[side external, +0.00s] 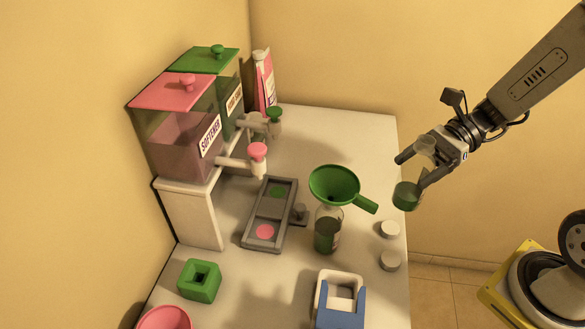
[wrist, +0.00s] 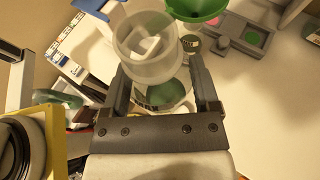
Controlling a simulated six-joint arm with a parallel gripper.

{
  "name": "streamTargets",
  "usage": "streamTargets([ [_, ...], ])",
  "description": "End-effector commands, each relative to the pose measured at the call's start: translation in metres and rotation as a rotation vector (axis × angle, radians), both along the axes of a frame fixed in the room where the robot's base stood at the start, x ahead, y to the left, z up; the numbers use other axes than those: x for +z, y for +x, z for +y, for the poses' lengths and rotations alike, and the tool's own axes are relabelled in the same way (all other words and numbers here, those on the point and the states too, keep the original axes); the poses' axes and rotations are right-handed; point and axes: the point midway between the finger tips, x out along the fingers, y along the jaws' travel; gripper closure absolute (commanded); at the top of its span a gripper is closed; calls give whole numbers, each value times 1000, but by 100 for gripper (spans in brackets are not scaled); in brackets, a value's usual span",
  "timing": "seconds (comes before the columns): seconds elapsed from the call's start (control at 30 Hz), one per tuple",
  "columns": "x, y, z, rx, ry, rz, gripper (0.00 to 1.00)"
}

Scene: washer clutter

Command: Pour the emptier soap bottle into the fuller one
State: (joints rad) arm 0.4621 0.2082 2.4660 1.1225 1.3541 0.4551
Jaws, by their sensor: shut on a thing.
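My gripper (side external: 418,165) is at the right, raised beyond the table's right edge. It is shut on a clear soap bottle (side external: 407,195) with dark green liquid low in it. In the wrist view, this bottle (wrist: 150,50) stands between the two fingers (wrist: 165,92) with its wide clear top towards the camera. The other soap bottle (side external: 327,232) stands upright on the table, holding green liquid. A green funnel (side external: 335,184) with a side handle sits on its top; part of it shows in the wrist view (wrist: 198,8). My gripper is apart from the funnel, to its right.
Two pale caps (side external: 390,229) lie near the table's right edge. A grey tray (side external: 250,240) with green and pink discs lies left of the standing bottle. Pink and green dispensers (side external: 178,125) stand at the left. A blue-white holder (side external: 340,300) and green block (side external: 199,281) are in front.

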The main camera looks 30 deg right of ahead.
Motion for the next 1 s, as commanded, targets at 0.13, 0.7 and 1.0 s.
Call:
streamTargets([
  [0.13,0,1,0,6,1,-1,84],
  [0.7,7,42,2,220,21,-25,84],
  [1.0,9,71,7,390,28,-29,84],
])
